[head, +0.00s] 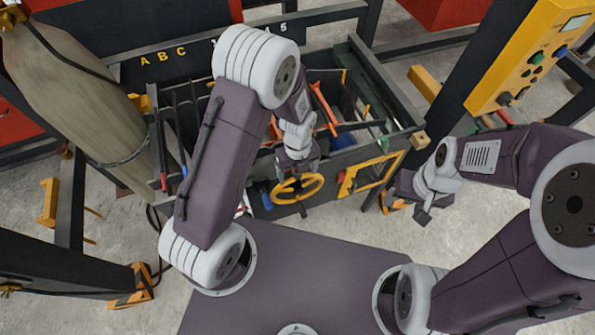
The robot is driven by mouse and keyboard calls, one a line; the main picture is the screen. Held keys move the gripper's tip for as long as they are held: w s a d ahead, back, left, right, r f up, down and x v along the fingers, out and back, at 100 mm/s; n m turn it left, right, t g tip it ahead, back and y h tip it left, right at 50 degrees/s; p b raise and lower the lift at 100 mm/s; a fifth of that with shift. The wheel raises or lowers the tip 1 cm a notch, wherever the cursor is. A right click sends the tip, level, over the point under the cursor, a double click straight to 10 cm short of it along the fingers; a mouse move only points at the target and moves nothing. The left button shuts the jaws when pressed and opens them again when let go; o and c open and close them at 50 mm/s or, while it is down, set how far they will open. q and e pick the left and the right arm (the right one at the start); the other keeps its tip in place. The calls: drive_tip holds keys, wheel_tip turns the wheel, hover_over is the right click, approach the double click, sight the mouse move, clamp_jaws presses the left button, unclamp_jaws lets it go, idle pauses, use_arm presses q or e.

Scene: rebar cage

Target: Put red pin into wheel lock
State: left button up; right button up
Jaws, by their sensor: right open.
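A yellow wheel (312,190) is on the front face of the dark bin frame, in the middle of the head view. My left gripper (296,176) is right above the wheel in the picture and hides part of its upper rim. I cannot tell whether it touches the wheel or whether its jaws are apart. The wheel's lock hole is not clear. My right gripper (422,208) is open to the right of the bin frame, away from the wheel, with nothing visible in it. I cannot pick out the red pin for certain; a small red-tipped piece (163,182) shows at the bin's left end.
The dark bin (350,160) holds several tools, including an orange-red one (324,108). A yellow square frame (371,174) is right of the wheel. A yellow control box (525,50) is at upper right. A large grey-brown sack (75,95) stands at left.

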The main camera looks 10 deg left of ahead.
use_arm(q)
drive_tip(key=shift+r, duration=0.1)
wheel_tip(320, 180, up, 9)
drive_tip(key=shift+f+b, duration=0.1)
drive_tip(key=shift+b, duration=0.25)
idle(0.5)
